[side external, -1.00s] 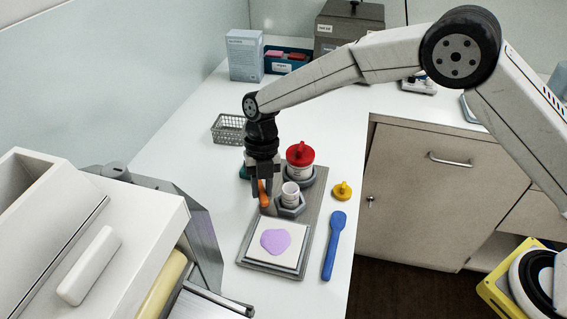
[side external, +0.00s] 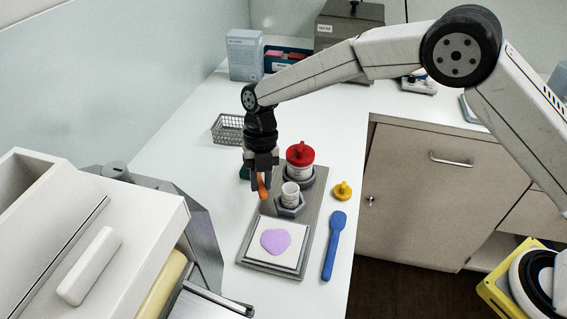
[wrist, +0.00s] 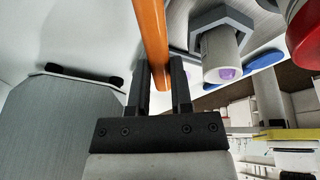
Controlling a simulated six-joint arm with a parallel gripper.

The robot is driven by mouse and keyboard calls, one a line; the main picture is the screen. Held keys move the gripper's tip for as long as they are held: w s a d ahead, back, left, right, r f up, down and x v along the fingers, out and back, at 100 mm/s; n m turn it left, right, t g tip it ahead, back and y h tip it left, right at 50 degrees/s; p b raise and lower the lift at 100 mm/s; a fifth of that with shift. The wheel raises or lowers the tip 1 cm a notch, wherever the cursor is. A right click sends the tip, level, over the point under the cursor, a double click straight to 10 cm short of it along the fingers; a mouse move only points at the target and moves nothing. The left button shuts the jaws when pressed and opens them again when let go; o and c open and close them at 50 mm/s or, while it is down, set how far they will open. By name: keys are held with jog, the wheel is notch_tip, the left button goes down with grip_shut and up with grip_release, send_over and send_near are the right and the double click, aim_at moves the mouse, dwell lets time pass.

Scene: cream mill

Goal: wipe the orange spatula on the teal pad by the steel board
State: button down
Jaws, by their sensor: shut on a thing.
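My gripper (side external: 261,176) is shut on the orange spatula (side external: 263,187) and holds it just left of the small white cup. In the wrist view the orange spatula (wrist: 152,38) runs up and out of frame from between my fingers (wrist: 160,82). The teal pad (side external: 244,172) shows only as a sliver at the left of my gripper, which hides the rest. It lies beside the far left edge of the grey steel board (side external: 313,208). I cannot tell whether the spatula touches anything.
A blue spatula (side external: 334,246) and yellow knob (side external: 342,191) lie to the right. A wire basket (side external: 228,129) stands behind left.

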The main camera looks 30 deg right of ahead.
jog(key=shift+r, duration=2.45)
